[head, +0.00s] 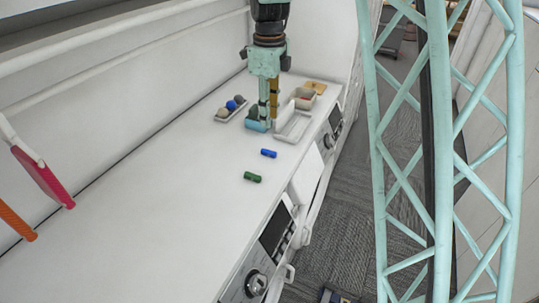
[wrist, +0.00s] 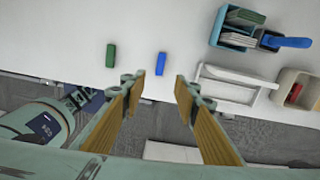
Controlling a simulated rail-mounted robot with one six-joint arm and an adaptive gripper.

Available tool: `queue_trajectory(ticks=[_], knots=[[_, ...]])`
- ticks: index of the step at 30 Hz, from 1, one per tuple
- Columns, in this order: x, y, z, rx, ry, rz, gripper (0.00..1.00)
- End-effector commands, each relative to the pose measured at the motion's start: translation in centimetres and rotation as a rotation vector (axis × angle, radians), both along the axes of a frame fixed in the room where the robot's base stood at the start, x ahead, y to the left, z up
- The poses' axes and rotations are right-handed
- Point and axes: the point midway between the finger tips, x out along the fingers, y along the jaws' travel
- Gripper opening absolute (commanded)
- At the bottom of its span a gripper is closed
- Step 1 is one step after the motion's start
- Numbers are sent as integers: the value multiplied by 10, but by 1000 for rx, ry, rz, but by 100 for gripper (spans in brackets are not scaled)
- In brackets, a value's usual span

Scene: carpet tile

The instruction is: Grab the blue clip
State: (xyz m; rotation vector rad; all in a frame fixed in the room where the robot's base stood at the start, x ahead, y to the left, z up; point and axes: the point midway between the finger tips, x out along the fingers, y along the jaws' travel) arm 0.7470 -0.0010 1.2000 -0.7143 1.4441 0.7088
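The blue clip (head: 268,153) is a small blue block-like piece lying on the white counter. In the wrist view the blue clip (wrist: 161,64) lies just past the gap between my fingertips. My gripper (wrist: 160,79) is open, with nothing between its wooden-looking fingers. In the head view my gripper (head: 268,122) points down over the counter, farther back than the clip and apart from it. A similar green piece (head: 252,177) lies nearer the camera, and in the wrist view this green piece (wrist: 110,55) is left of the blue one.
A white tray (head: 293,127) and a beige container (head: 305,98) stand near my gripper. A blue box (wrist: 235,38) with green contents is beside a blue-handled item (wrist: 287,41). Counter beyond both pieces is clear.

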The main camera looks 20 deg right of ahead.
Motion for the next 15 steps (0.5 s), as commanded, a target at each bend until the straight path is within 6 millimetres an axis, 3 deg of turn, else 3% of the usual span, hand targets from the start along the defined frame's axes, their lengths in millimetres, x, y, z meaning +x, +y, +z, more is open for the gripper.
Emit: queue_trajectory(ticks=[15], knots=[[7, 0, -9, 0, 8, -47, 28]])
